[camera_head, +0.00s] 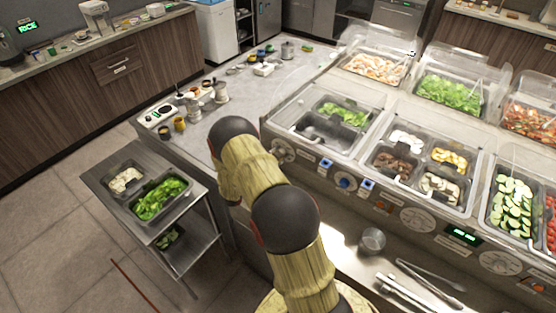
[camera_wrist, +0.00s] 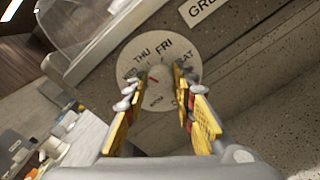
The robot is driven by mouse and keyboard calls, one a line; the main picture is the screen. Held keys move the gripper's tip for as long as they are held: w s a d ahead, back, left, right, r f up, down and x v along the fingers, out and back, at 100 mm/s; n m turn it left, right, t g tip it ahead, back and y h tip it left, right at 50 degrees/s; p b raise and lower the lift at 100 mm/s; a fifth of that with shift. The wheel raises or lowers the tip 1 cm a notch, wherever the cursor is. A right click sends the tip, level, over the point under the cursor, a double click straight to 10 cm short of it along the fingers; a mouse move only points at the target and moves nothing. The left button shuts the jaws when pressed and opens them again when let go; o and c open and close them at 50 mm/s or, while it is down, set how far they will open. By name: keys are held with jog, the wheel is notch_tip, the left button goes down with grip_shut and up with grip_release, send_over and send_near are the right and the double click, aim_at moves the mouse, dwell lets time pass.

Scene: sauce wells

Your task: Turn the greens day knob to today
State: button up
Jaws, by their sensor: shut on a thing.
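The greens day knob is a pale round dial (camera_wrist: 190,55) with day names around it in the wrist view. THU, FRI and SAT are readable at its top. A small red mark (camera_wrist: 153,78) on the central knob lies toward the upper left, near THU and the day left of it. My gripper (camera_wrist: 160,80) has its two yellow-padded fingers on either side of the central knob, shut on it. A sign starting "GRE" (camera_wrist: 207,9) is beside the dial. In the head view a dial (camera_head: 285,151) shows beside my arm, which hides my gripper.
The counter front carries more dials (camera_head: 417,220), blue-marked fittings (camera_head: 345,183) and a small green-lit display (camera_head: 462,235), too small to read. Food pans sit under clear guards (camera_head: 330,92). A steel cart (camera_head: 105,190) with pans stands left. Tongs (camera_head: 430,285) and a metal cup (camera_head: 372,240) lie in front.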

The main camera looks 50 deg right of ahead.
jog(key=m+b, duration=0.3)
jog(key=b, duration=0.1)
jog(key=shift+f+m, duration=0.15)
jog(key=shift+m, duration=0.25)
jog(key=m+b, duration=0.3)
jog(key=b, duration=0.1)
jog(key=shift+s+f, duration=0.1)
jog(key=shift+f, duration=0.05)
jog(key=m+t+b, duration=0.1)
jog(key=m+b, duration=0.3)
jog(key=b, duration=0.3)
jog(key=shift+m, duration=0.3)
jog(key=shift+s+m+b, duration=0.1)
jog(key=shift+m+b, duration=0.4)
jog(key=shift+b, duration=0.15)
jog(key=o, duration=1.2)
jog(key=shift+r, duration=0.2)
jog(key=shift+c, duration=0.2)
